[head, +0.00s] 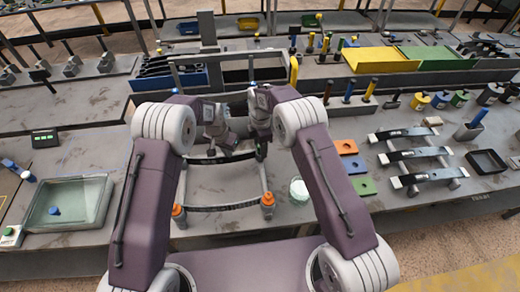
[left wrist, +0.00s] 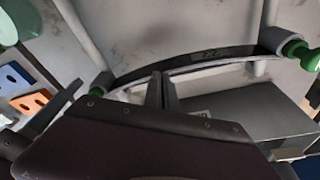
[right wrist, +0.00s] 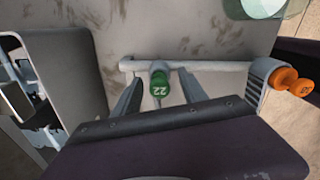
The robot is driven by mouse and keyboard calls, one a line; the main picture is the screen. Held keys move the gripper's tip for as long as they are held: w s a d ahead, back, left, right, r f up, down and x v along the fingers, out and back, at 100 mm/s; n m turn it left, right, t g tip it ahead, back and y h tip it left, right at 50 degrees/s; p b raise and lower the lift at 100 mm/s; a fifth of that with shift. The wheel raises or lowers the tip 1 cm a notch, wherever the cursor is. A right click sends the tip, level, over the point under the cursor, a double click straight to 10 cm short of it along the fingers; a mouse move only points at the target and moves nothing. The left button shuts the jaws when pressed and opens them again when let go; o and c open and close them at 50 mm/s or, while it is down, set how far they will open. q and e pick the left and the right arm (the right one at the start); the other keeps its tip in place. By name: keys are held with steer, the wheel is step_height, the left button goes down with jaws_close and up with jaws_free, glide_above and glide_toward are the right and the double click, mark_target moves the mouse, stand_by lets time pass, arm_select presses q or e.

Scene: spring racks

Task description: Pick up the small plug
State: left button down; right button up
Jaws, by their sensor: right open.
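A small green plug marked 22 (right wrist: 159,84) sits at the end of a grey rod in the right wrist view. My right gripper (right wrist: 160,98) is open, with one finger on each side of the plug. The fingers look apart from it. Contact with the spring is unclear. Another green plug (left wrist: 305,55) is at that spring's end.
Orange plugs (head: 178,211) and (right wrist: 292,81) sit at rack ends near my arms. A glass tray (head: 67,202) with a blue piece is at left. Colored blocks (head: 355,164) and more springs (head: 418,154) are at right.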

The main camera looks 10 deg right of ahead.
steer(key=shift+f, duration=0.15)
jaws_close()
step_height(320, 180, up, 10)
steer(key=shift+r, duration=0.1)
steer(key=c, duration=0.7)
jaws_free()
jaws_close()
